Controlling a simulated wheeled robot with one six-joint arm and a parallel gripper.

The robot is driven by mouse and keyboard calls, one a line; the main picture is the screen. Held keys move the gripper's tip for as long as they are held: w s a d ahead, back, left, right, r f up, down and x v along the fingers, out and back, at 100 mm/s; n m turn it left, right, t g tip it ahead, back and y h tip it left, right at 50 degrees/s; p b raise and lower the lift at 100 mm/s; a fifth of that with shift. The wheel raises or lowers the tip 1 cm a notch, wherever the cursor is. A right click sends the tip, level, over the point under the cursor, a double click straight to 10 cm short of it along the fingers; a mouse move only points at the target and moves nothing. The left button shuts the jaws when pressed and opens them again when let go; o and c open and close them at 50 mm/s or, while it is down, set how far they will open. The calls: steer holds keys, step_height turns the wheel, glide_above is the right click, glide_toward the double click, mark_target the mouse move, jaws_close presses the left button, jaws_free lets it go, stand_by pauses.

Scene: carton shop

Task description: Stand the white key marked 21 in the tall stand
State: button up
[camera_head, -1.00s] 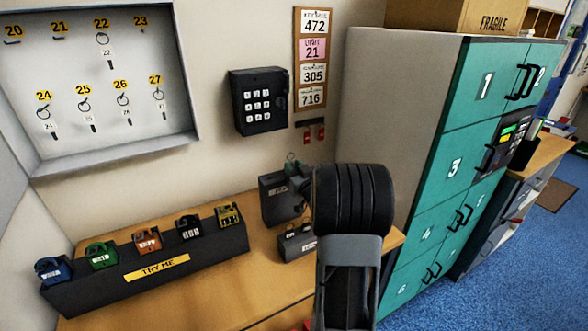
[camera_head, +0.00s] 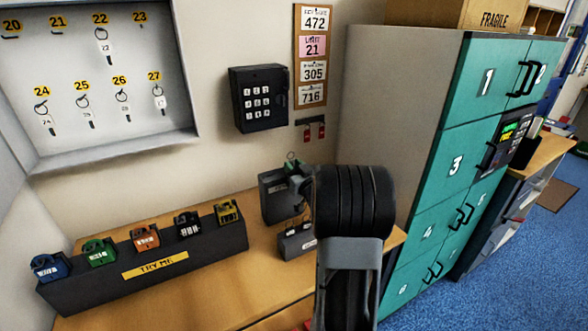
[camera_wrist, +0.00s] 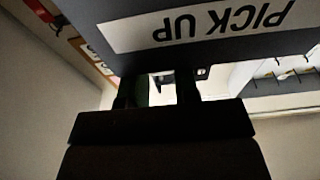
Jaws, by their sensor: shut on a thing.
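The tall stand (camera_head: 274,203) is a dark grey box at the back of the wooden counter. In the wrist view its front (camera_wrist: 110,12) carries an upside-down PICK UP label. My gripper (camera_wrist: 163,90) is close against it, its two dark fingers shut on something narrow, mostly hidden. I take it for the white key, since hook 21 on the board is bare, but no number is readable. In the head view my black wrist hides most of the gripper. A small green piece with a ring (camera_head: 293,166) shows at the stand's top; I cannot tell whether it is held.
A lower dark stand (camera_head: 296,246) is just in front. The TRY ME rack (camera_head: 110,288) with several coloured padlocks is left. The key board (camera_head: 190,150), the black keypad box (camera_head: 258,98) and teal lockers (camera_head: 455,160) surround the counter. Bare counter lies in front.

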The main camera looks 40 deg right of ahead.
steer(key=shift+f, duration=0.4)
